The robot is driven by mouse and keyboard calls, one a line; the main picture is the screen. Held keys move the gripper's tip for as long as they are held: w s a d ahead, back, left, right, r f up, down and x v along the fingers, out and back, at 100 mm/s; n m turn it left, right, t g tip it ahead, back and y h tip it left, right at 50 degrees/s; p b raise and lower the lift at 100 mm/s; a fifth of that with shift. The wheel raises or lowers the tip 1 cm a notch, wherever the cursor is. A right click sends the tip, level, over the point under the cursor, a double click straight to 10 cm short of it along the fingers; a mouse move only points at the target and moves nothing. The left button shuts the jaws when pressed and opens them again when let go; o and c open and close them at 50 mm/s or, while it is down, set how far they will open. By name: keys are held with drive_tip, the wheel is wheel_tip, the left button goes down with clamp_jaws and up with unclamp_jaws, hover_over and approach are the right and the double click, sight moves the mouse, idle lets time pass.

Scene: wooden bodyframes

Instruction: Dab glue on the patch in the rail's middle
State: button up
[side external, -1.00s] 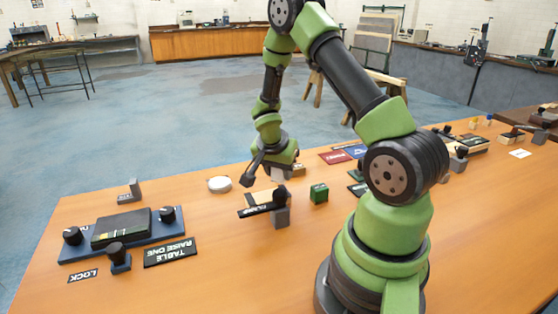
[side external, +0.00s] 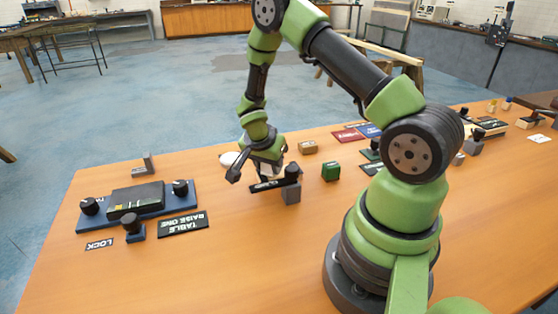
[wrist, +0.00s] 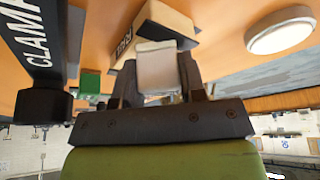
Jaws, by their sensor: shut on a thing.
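My gripper (side external: 266,167) is low over the table, just behind the clamp (side external: 272,183). In the wrist view my gripper (wrist: 158,78) is shut on a pale, whitish block-shaped thing (wrist: 157,62). I cannot tell from its shape whether it is a glue applicator. Just beyond it is a light wooden piece (wrist: 168,20), probably the rail, beside a dark label (wrist: 126,44) that seems to read RAIL. The held thing covers part of this wood. I cannot see a glue patch, or tell whether the held thing touches the wood.
The black CLAMP plate (wrist: 33,40) is close on the left in the wrist view. A round white disc (wrist: 280,30) lies to the right. A green block (side external: 331,171) and a brown block (side external: 308,147) stand nearby. A blue fixture (side external: 140,207) is at the left.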

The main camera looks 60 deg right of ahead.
drive_tip(key=shift+s+d+r, duration=0.1)
drive_tip(key=shift+s+d, duration=2)
drive_tip(key=shift+s, duration=0.05)
wheel_tip(320, 180, up, 8)
drive_tip(key=shift+w+a+f, duration=0.1)
drive_tip(key=shift+f, duration=0.1)
